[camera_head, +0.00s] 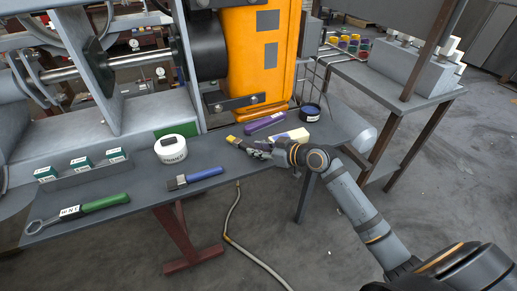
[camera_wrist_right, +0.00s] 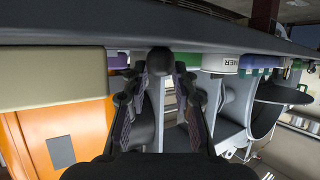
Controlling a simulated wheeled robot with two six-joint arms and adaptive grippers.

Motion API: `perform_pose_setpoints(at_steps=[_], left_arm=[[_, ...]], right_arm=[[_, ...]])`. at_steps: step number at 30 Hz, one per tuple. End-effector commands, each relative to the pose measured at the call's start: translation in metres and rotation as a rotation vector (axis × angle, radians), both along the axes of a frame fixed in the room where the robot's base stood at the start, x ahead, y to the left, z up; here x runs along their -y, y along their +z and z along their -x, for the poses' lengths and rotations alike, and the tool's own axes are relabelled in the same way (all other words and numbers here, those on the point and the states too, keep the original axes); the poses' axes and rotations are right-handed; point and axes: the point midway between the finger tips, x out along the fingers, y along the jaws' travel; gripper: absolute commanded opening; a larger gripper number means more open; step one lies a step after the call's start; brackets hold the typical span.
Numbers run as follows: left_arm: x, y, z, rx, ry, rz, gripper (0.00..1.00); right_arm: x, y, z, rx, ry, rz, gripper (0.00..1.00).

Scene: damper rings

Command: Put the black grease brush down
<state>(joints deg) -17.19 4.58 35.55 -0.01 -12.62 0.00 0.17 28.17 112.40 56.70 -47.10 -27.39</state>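My right gripper (camera_head: 252,147) is over the front part of the grey bench (camera_head: 140,185), its arm reaching in from the right. A small yellow tip (camera_head: 231,139) shows just beyond its fingers in the head view. In the right wrist view, the fingers of my right gripper (camera_wrist_right: 160,85) close around a dark piece with a rounded black end (camera_wrist_right: 160,60), which looks like the black grease brush. Most of the brush is hidden by the fingers. I cannot tell whether it touches the bench top. My left gripper is not in view.
A blue-handled tool (camera_head: 195,178) and a white tub (camera_head: 171,149) lie left of the gripper. A purple item (camera_head: 264,122), a cream block (camera_head: 290,136) and a dark tin (camera_head: 309,112) are close behind and right. A green-handled wrench (camera_head: 80,209) lies far left.

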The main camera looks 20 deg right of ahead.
Motion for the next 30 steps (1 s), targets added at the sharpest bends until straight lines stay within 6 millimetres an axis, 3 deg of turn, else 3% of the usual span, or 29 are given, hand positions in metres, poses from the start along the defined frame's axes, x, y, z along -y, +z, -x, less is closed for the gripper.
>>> perform_pose_setpoints(at_steps=[13,20,30], left_arm=[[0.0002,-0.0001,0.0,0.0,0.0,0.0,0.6],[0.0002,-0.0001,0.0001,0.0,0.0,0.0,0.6],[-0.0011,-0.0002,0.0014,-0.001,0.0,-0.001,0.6]], right_arm=[[0.0001,-0.0001,0.0,0.0,0.0,0.0,0.28],[0.0001,-0.0001,0.0,0.0,0.0,0.0,0.54],[0.0022,0.0003,0.0021,0.0,-0.001,0.003,0.54]])
